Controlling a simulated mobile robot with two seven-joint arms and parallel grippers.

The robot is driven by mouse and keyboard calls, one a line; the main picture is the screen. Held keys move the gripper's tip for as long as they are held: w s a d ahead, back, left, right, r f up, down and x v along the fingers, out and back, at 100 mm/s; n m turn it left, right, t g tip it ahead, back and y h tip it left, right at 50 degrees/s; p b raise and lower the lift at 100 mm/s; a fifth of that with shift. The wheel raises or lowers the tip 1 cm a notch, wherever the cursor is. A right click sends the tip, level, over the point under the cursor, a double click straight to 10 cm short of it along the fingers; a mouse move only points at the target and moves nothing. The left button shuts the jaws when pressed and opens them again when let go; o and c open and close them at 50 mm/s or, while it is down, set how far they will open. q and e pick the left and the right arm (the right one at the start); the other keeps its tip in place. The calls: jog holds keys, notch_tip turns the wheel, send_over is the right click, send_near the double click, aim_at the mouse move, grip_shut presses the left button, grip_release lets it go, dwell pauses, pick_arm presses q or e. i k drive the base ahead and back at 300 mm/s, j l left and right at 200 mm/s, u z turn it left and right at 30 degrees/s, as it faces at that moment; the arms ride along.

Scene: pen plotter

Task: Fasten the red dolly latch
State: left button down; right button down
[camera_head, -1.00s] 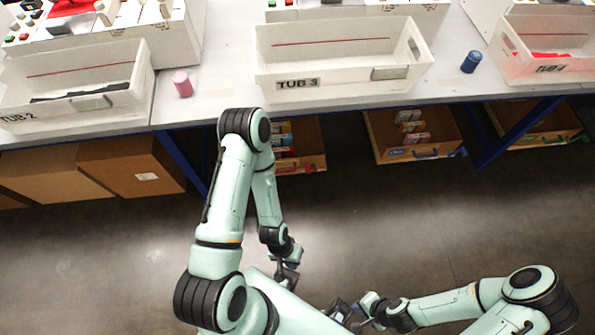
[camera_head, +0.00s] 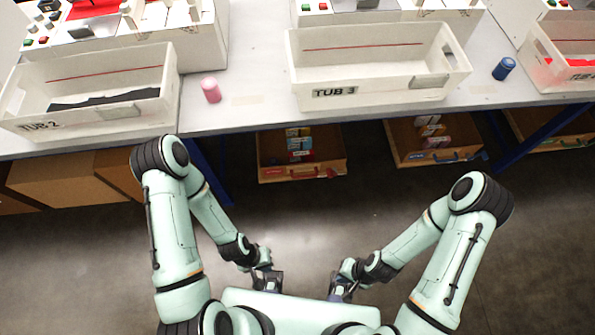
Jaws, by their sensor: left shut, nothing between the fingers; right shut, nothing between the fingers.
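Under the table stands a wooden, crate-like dolly (camera_head: 276,176) with a red label and a small red latch or handle (camera_head: 325,173) on its front board. Whether the latch is fastened is too small to tell. Colored boxes (camera_head: 300,144) stand inside the dolly. My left gripper (camera_head: 267,284) is shut and empty, low in front of my body and well short of the dolly. My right gripper (camera_head: 342,292) is shut and empty, a little to the right of the left one. Neither gripper touches anything of the place.
A similar dolly with a blue handle (camera_head: 449,157) stands to the right. Cardboard boxes (camera_head: 65,184) stand at the left. On the table (camera_head: 245,117) above are white tubs (camera_head: 379,100), a pink cylinder (camera_head: 211,90) and a blue cylinder (camera_head: 504,69). The floor (camera_head: 270,220) ahead is clear.

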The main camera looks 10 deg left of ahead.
aim_at(330, 172)
jog(key=i+j, duration=0.1)
jog(key=j, duration=0.25)
jog(key=j+u, duration=0.1)
jog(key=j, duration=0.3)
jog(key=i+j, duration=0.15)
jog(key=j, duration=0.2)
jog(key=i+j+u, duration=0.1)
jog(key=j, duration=0.25)
jog(key=i+j, duration=0.1)
jog(key=j, duration=0.25)
jog(key=u, duration=0.05)
